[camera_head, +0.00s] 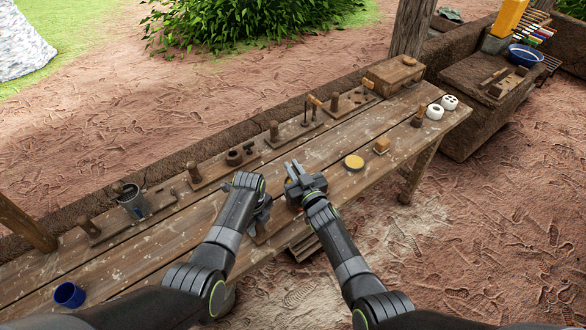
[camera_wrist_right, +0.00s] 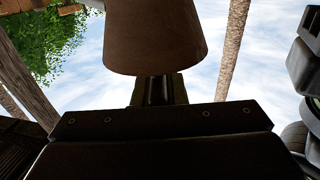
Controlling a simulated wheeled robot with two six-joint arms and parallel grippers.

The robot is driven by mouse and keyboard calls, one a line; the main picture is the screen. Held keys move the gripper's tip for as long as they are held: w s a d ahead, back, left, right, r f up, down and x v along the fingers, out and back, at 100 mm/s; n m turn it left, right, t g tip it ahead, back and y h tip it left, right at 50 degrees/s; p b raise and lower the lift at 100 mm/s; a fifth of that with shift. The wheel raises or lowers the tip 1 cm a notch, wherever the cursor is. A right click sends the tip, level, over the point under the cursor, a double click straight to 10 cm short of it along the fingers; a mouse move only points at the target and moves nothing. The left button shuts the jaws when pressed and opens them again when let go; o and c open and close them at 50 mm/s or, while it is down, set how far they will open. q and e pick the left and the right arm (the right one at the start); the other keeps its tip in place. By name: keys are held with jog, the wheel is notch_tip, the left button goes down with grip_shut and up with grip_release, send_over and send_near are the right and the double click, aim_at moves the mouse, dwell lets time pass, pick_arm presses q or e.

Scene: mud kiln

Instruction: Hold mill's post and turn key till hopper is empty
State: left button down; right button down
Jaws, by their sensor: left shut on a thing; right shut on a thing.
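My right gripper (camera_head: 293,178) is over the middle of the bench, shut. In the right wrist view, a brown tapered piece (camera_wrist_right: 155,38) stands right at its jaws, wide end toward the camera. I cannot tell whether it is the mill's post or its key. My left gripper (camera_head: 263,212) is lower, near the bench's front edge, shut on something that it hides. A wooden board (camera_head: 259,236) shows just below it. The mill and its hopper are mostly hidden by my grippers, so the hopper's contents cannot be seen.
The wooden bench (camera_head: 140,262) carries several boards with posts along its back edge.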

dwell(0.3)
jog(key=c, duration=1.5)
grip_release()
jog(key=shift+o, duration=0.2)
jog(key=shift+n+g+y, duration=0.3)
jog(key=shift+n+y, duration=0.1)
jog(key=shift+y, duration=0.1)
